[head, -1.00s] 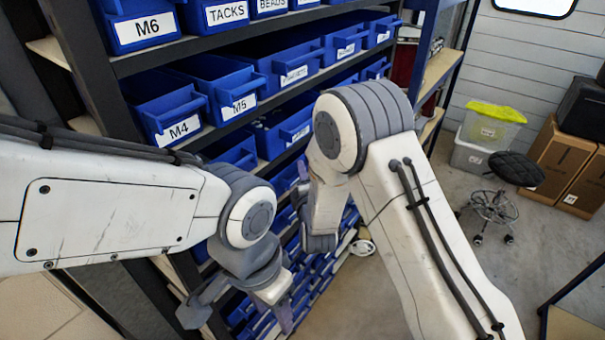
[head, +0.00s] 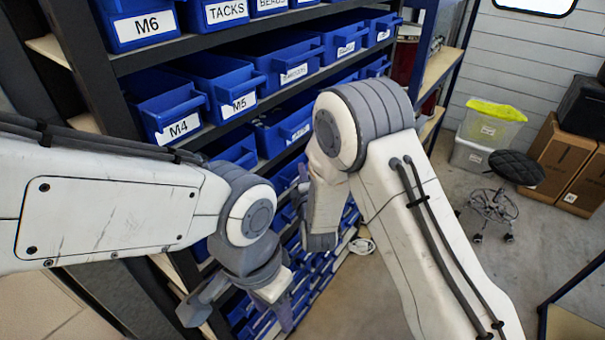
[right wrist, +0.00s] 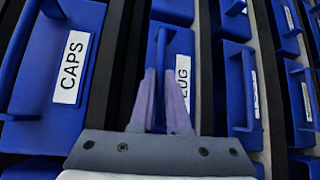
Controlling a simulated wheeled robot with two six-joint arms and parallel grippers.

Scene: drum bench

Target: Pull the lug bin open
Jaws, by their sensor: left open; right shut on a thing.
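The lug bin (right wrist: 172,50) is a blue bin with a white label, partly covered so that only "UG" reads, in the middle of the right wrist view. My right gripper (right wrist: 165,82) has its two purple fingers closed on the bin's upright front handle, one finger on each side. My left gripper (head: 240,312) is open and empty, low in front of the rack.
The CAPS bin (right wrist: 62,62) is left of the lug bin, past a dark shelf edge. Other blue bins, such as M4 (head: 168,108), fill the rack. A stool (head: 515,168) and clear floor lie to the right.

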